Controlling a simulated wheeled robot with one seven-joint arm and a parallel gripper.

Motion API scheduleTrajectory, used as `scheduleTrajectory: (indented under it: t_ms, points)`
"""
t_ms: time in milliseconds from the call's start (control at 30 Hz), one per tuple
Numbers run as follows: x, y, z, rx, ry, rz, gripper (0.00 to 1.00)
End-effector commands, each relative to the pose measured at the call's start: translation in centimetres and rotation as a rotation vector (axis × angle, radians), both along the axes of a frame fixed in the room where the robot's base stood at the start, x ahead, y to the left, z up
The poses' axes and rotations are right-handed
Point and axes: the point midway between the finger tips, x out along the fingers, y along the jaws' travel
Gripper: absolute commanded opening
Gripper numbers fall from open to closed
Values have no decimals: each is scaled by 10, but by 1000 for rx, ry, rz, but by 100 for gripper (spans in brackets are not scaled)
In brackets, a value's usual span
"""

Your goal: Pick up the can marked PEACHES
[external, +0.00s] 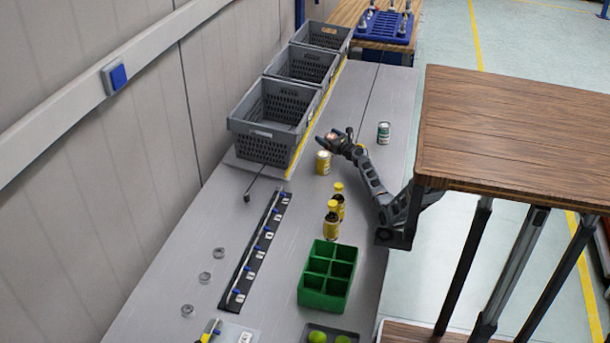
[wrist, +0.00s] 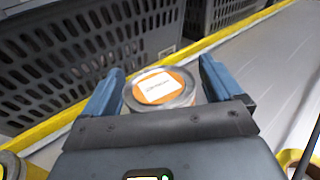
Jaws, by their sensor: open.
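A can with an orange lid and a white label (wrist: 162,86) sits between the fingers of my gripper (wrist: 163,70) in the wrist view. The lettering on the label is too small to read, so I cannot tell whether it says PEACHES. The fingers stand open on either side of the can. In the external view my gripper (external: 337,140) is over the grey bench, and a bit of orange lid (external: 332,135) shows by the fingers. A yellow can (external: 323,162) stands just in front of it. A green and white can (external: 384,131) stands to the right.
Grey crates (external: 246,137) line the wall behind a yellow strip (external: 303,147). Yellow-capped bottles (external: 331,226) and a green divided box (external: 314,293) stand nearer the camera. Yellow edges of round objects show at the wrist view's lower left (wrist: 30,172) and lower right (wrist: 289,156).

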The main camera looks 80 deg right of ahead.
Motion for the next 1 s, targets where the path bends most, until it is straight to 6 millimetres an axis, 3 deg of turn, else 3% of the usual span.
scheduleTrajectory:
  t_ms: [267, 1000]
  points:
    - [2, -1, 0, 0, 0, 0, 92]
    - [2, -1, 1, -2, -1, 0, 24]
